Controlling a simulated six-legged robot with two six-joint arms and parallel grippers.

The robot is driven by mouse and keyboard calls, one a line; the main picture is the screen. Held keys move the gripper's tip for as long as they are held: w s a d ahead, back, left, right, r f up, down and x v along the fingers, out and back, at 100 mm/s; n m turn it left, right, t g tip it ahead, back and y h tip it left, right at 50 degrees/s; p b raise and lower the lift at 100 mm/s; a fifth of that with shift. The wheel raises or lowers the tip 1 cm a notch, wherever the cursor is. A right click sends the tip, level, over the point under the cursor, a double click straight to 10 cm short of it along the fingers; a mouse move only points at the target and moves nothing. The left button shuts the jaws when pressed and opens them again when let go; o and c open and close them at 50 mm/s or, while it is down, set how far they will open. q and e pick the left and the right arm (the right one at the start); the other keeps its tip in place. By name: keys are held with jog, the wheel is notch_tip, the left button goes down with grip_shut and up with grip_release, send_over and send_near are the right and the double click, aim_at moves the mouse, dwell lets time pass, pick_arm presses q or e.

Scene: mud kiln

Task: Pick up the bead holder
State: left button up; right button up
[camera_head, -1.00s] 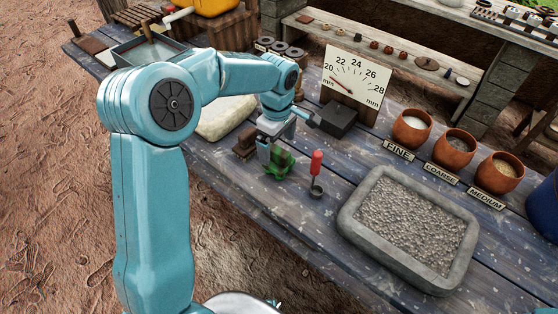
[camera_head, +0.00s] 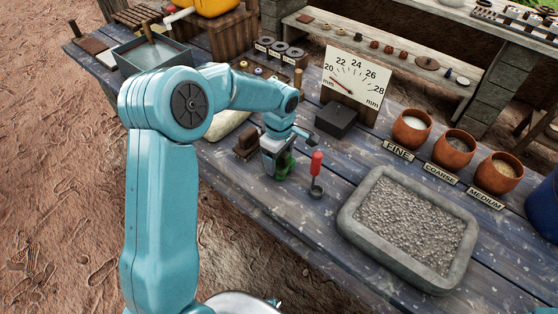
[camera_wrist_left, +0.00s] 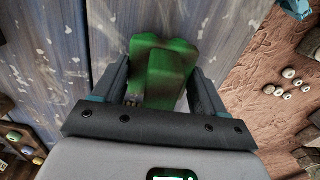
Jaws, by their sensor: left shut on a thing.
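The green thing, which I take for the bead holder (camera_wrist_left: 163,68), sits between the two fingers of my left gripper (camera_wrist_left: 165,85) in the left wrist view. The fingers are shut on its sides. In the head view my left gripper (camera_head: 278,165) is low over the blue-grey table, and only part of the green holder (camera_head: 285,166) shows beside the fingers. I cannot tell whether it still touches the table. My right gripper is not in view.
A red-handled tool (camera_head: 316,174) stands just right of the gripper. A brown block (camera_head: 247,146) is close on its left. A stone tray of grit (camera_head: 410,228) lies to the right, with three clay pots (camera_head: 455,149) behind. A dial board (camera_head: 352,81) stands at the back.

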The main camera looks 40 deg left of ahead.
pick_arm(q)
notch_tip(320, 180, up, 20)
jog(key=p, duration=0.1)
jog(key=o, duration=0.7)
jog(key=shift+c, duration=0.2)
jog(key=c, duration=0.4)
